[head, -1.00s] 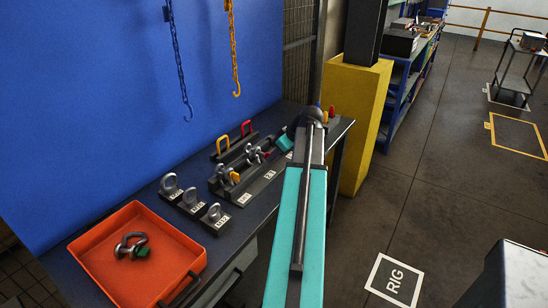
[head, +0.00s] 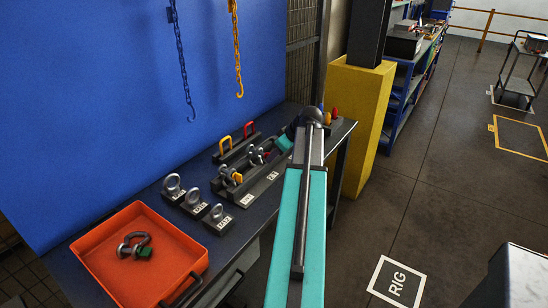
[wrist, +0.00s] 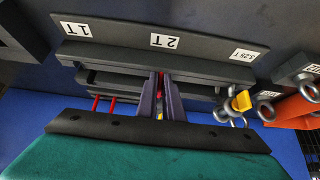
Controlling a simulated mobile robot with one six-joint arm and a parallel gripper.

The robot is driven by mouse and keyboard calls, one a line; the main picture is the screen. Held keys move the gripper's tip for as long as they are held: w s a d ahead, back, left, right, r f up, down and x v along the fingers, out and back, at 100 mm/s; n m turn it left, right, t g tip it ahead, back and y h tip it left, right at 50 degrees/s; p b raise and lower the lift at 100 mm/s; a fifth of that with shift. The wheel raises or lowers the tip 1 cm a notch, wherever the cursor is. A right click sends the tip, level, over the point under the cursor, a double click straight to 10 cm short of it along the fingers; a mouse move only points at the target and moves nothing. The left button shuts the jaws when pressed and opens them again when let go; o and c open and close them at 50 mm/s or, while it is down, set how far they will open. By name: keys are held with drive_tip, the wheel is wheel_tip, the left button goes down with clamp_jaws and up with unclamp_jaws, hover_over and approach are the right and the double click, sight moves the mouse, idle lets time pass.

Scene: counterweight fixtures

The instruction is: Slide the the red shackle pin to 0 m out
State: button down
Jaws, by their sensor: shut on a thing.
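My gripper (wrist: 161,98) is over the dark shackle rack (head: 262,188) on the bench, its two fingers shut on the red shackle pin (wrist: 161,80). Only a thin red strip of the pin shows between the fingers. How far the pin stands out cannot be told. In the head view my teal wrist hides most of the fingers at the rack's far end. The rack in the wrist view bears labels 1T, 2T and 3.25T. A shackle with a yellow pin (wrist: 241,101) sits at the 3.25T end.
Several labelled blocks with metal rings (head: 195,200) stand left of the rack. An orange tray (head: 92,240) holds a shackle with a green pin (head: 144,253). Yellow (head: 226,145) and red (head: 249,129) loops stand behind the rack. Chains (head: 236,50) hang at the blue wall.

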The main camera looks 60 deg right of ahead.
drive_tip(key=shift+w, duration=0.95)
idle(0.5)
drive_tip(key=c, duration=1.8)
unclamp_jaws()
drive_tip(key=shift+c, duration=0.2)
drive_tip(key=p+v, duration=0.2)
drive_tip(key=v, duration=0.5)
drive_tip(key=shift+p, duration=0.3)
